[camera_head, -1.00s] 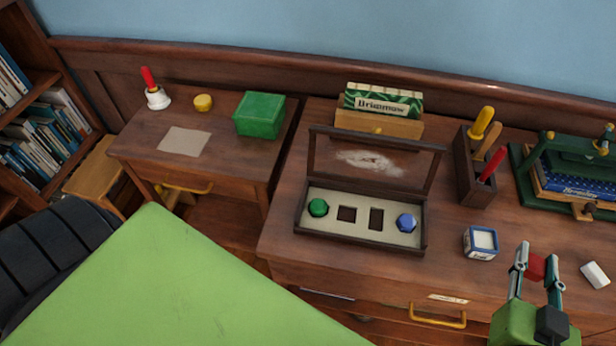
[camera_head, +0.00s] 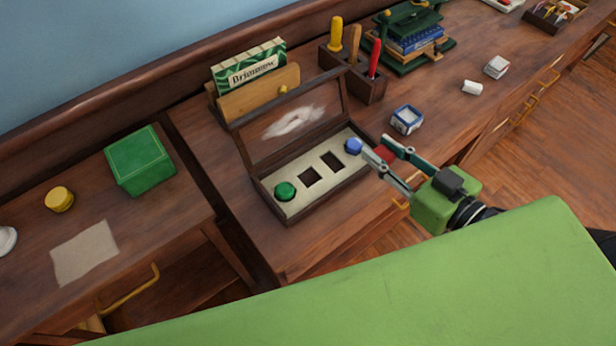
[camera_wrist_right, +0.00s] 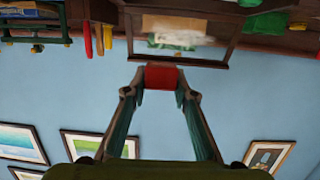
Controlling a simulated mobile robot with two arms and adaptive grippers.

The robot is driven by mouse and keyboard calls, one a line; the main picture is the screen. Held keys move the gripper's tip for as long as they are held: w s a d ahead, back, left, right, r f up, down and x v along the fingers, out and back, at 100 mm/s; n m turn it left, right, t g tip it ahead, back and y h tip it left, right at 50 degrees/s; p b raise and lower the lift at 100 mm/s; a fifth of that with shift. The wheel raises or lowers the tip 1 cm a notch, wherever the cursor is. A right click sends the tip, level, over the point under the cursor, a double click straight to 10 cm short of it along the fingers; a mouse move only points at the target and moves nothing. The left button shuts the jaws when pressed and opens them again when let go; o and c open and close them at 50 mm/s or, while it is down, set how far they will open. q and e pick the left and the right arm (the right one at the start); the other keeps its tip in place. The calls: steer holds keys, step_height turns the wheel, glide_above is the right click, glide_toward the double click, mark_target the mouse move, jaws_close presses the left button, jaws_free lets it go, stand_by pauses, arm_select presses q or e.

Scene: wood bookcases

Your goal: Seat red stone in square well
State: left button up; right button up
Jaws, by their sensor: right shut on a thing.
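The red stone (camera_head: 383,153) is held between the fingers of my right gripper (camera_head: 376,151). It also shows as a red block (camera_wrist_right: 161,77) between the fingertips in the right wrist view. The open dark-framed case (camera_head: 325,194) sits on the desk with its glass lid raised. Its pale insert holds a green stone (camera_head: 284,191) at the left and a blue stone (camera_head: 353,147) at the right. Between them are the empty square well (camera_head: 310,177) and an empty narrower rectangular well (camera_head: 333,161). My right gripper is at the case's right end, near the blue stone. My left gripper is out of view.
A small blue-and-white jar (camera_head: 407,120) stands right of the case. A tool holder (camera_head: 367,90) and a card rack (camera_head: 263,101) stand behind it. A green box (camera_head: 140,161) is on the lower left table. The desk front edge is close to the case.

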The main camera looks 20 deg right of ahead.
steer(key=shift+s+r+y, duration=0.1)
steer(key=shift+y, duration=0.2)
steer(key=shift+a, duration=0.25)
steer(key=w+a+f+b, duration=0.2)
steer(key=w+a+f, duration=0.1)
steer(key=w+a, duration=0.25)
glide_above(309, 179)
steer(key=d, duration=0.1)
steer(key=f, duration=0.5)
steer(key=shift+s+f, duration=0.1)
steer(key=shift+s, duration=0.25)
steer(key=shift+w+a+f, duration=0.2)
steer(key=shift+f, duration=0.25)
steer(key=f, duration=0.2)
steer(key=shift+w+a+f, duration=0.15)
steer(key=shift+a+f, duration=0.1)
steer(key=shift+f, duration=0.05)
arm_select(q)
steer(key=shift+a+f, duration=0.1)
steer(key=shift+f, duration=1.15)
arm_select(e)
steer(key=shift+f, duration=0.5)
